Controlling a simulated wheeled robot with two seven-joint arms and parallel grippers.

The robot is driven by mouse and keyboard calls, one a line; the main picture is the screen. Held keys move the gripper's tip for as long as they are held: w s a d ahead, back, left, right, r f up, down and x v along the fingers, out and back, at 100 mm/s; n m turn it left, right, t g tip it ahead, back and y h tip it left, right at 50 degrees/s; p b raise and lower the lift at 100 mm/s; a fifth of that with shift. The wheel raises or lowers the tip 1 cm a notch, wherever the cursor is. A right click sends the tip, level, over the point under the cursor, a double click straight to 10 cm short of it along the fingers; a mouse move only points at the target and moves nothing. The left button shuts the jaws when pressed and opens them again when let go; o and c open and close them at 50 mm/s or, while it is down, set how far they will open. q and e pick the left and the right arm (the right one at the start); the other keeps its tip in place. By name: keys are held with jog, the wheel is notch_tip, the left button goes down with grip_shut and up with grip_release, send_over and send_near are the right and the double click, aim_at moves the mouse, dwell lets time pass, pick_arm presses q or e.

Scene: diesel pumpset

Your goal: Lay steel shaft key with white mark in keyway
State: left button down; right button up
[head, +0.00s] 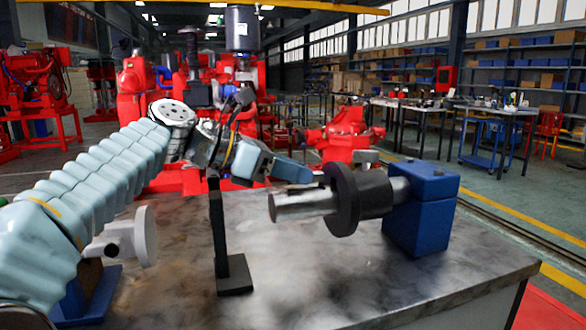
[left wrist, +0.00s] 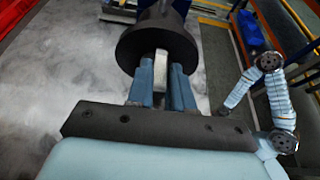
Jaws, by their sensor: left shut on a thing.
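My left gripper (head: 300,172) reaches in from the left above the steel shaft (head: 300,207). In the left wrist view its two blue fingers (left wrist: 161,85) are shut on a small pale steel key (left wrist: 160,68), standing up between them. The key is hidden in the head view, and I cannot make out a separate white mark. The shaft lies level, with a black flanged hub (head: 344,200) around it; the hub (left wrist: 157,42) is just beyond the fingertips in the wrist view. I cannot see the keyway. My right gripper is not seen clearly in either view.
A blue support block (head: 422,212) holds the shaft's right end on the grey table (head: 330,285). A thin black stand (head: 234,273) rises left of the shaft. A grey flanged part (head: 140,238) stands at the left. The table front is clear.

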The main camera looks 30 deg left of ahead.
pick_arm(q)
jog(key=shift+p, duration=0.35)
dwell(0.3)
jog(key=shift+f+b, duration=0.5)
jog(key=shift+f, duration=0.25)
dwell(0.4)
jog(key=shift+r+p, duration=0.4)
jog(key=shift+p, duration=0.3)
dwell(0.4)
jog(key=shift+p, duration=0.3)
dwell(0.5)
